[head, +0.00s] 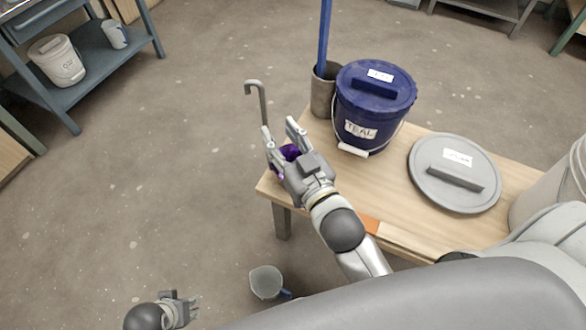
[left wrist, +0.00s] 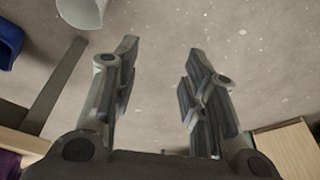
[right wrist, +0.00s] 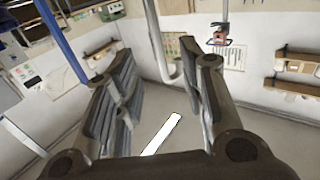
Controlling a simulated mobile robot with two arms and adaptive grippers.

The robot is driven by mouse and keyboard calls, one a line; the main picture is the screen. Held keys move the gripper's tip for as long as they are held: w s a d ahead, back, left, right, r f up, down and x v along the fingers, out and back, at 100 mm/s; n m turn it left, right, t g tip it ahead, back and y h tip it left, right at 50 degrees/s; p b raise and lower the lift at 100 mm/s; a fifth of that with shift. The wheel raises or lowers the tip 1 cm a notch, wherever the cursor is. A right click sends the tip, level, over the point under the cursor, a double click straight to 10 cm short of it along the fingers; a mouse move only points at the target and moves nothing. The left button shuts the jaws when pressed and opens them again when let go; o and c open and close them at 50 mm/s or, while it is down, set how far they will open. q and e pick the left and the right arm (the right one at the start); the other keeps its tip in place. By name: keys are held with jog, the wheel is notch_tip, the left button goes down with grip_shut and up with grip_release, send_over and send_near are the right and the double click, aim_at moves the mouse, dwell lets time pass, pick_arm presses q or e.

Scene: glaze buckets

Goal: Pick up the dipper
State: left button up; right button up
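The dipper (head: 262,100) shows in the head view as a grey rod with a hooked top, rising beside my right gripper (head: 279,128) at the left end of the table. Its lower part is hidden behind the gripper. In the right wrist view a grey hooked rod (right wrist: 157,45) shows between and beyond the fingers of my right gripper (right wrist: 160,95). Those fingers are apart; I cannot tell whether one touches the rod. My left gripper (head: 190,305) is low at the bottom left of the head view. In the left wrist view my left gripper (left wrist: 162,75) is open and empty.
A blue bucket (head: 350,112) labelled TEAL, a grey cup (head: 321,95) holding a blue rod (head: 324,40) and a grey lid (head: 440,195) stand on the wooden table (head: 400,225). A purple thing (head: 289,151) is behind my right gripper. A grey jug (head: 265,280) sits low nearby.

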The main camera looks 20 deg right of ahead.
aim_at(265, 108)
jog(key=w, duration=0.3)
jog(key=shift+w+a, duration=0.3)
jog(key=shift+w, duration=0.1)
jog(key=shift+w+a+b, duration=0.15)
jog(key=shift+w+b, duration=0.25)
jog(key=shift+w, duration=1.9)
jog(key=shift+w+a, duration=0.1)
jog(key=shift+w, duration=0.55)
pick_arm(q)
notch_tip(265, 108, up, 4)
jog(key=shift+f, duration=0.25)
jog(key=shift+f, duration=0.15)
pick_arm(e)
grip_shut()
jog(key=shift+r, duration=0.1)
